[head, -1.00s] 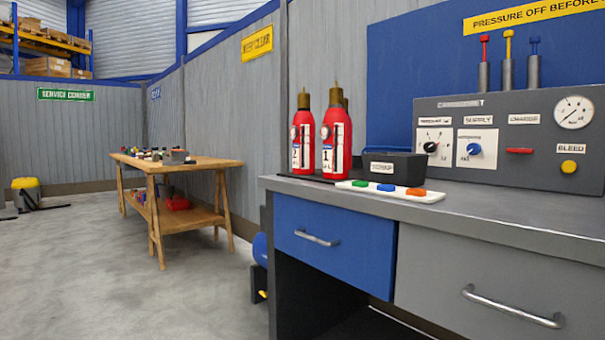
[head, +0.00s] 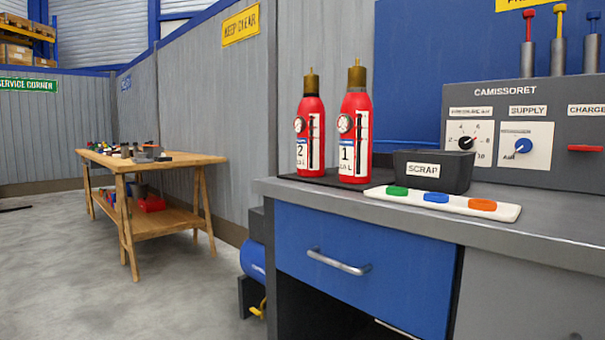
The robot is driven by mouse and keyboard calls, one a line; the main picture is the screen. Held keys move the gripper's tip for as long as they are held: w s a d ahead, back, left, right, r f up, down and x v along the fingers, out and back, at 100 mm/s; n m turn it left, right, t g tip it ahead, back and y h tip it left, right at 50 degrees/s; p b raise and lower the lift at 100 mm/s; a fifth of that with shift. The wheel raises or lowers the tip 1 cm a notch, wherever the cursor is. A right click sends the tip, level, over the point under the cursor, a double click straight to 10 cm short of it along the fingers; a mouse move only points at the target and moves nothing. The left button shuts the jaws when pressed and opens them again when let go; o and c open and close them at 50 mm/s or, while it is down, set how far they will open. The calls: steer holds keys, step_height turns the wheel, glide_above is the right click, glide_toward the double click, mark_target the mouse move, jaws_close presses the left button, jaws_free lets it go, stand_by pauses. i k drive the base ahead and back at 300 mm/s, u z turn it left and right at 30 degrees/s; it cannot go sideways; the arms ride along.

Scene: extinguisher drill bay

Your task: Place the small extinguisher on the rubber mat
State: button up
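Two red extinguishers with brass tops, gauges and white labels stand upright on the grey workbench: one marked 2 (head: 310,135) and one marked 1 (head: 354,135) to its right. They look alike, with number 1 appearing slightly larger and nearer; I cannot tell whether either is the small one. A thin dark mat (head: 330,183) lies flat under and around them; I cannot tell whether it is rubber. My gripper is not in view.
A black scrap bin (head: 470,174) and a white strip (head: 505,208) with green, blue and orange pieces sit right of the extinguishers. The grey control panel (head: 565,95) stands behind. A wooden table (head: 190,160) is at left; the floor in front of it is clear.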

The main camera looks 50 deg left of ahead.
mark_target(381, 176)
steer(key=u, duration=0.3)
steer(key=i, duration=1)
steer(key=z, duration=0.1)
steer(key=k, duration=0.95)
steer(key=u, duration=0.15)
steer(key=i, duration=0.85)
